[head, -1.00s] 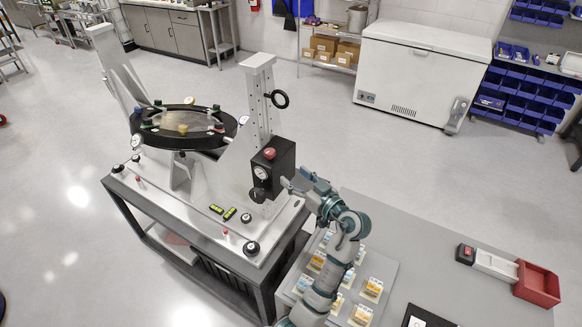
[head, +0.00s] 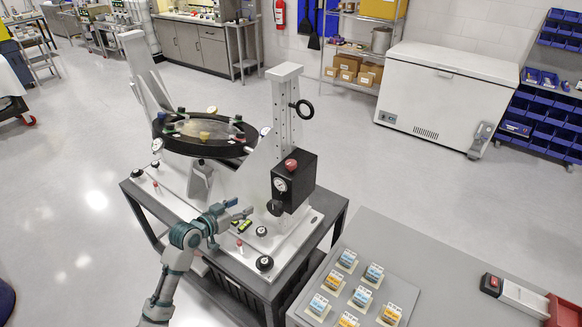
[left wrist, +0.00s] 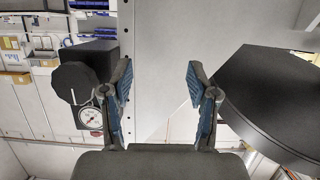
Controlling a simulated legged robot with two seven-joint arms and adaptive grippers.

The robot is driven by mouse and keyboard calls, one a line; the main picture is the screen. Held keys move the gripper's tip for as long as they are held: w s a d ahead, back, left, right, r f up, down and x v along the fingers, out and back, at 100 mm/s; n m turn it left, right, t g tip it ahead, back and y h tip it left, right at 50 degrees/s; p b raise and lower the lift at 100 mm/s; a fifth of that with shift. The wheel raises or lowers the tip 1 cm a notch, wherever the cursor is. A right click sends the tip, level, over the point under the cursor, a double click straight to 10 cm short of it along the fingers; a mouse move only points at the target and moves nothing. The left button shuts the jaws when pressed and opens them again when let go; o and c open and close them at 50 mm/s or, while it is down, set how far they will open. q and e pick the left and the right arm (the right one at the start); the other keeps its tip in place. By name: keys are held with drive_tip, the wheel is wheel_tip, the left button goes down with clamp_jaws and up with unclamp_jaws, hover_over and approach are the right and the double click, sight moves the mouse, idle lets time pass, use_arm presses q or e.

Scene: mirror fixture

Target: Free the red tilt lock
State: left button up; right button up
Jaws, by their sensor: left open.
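The tilting mirror fixture stands on a dark cart with a pale base plate (head: 280,240). I cannot tell which red part is the tilt lock. My left gripper (head: 238,212) is open and empty, left of the black box and above the plate. In the left wrist view, its spread fingers (left wrist: 158,85) face the pale column. My right gripper is out of view.
The round mirror in its black ring (head: 230,147) sits behind the gripper; the ring's edge (left wrist: 275,100) is close on the right in the wrist view. A black knob (left wrist: 76,82) and gauge (left wrist: 89,117) are at left there. A grey table (head: 420,250) holds several small modules.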

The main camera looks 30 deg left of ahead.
use_arm(q)
drive_tip(key=s+d+r+m+t+h, duration=0.1)
drive_tip(key=s+d+r+m+h, duration=0.2)
drive_tip(key=r, duration=0.5)
drive_tip(key=s+d+r+m+h, duration=0.2)
drive_tip(key=r+h, duration=0.2)
drive_tip(key=r, duration=0.4)
drive_tip(key=p, duration=0.5)
approach(292, 162)
drive_tip(key=shift+t, duration=0.3)
drive_tip(key=x, duration=0.6)
drive_tip(key=f+x, duration=0.1)
drive_tip(key=x, duration=0.2)
drive_tip(key=shift+w, duration=0.1)
drive_tip(key=shift+w+d+f, duration=0.2)
drive_tip(key=shift+w+d, duration=0.05)
drive_tip(key=shift+w, duration=0.15)
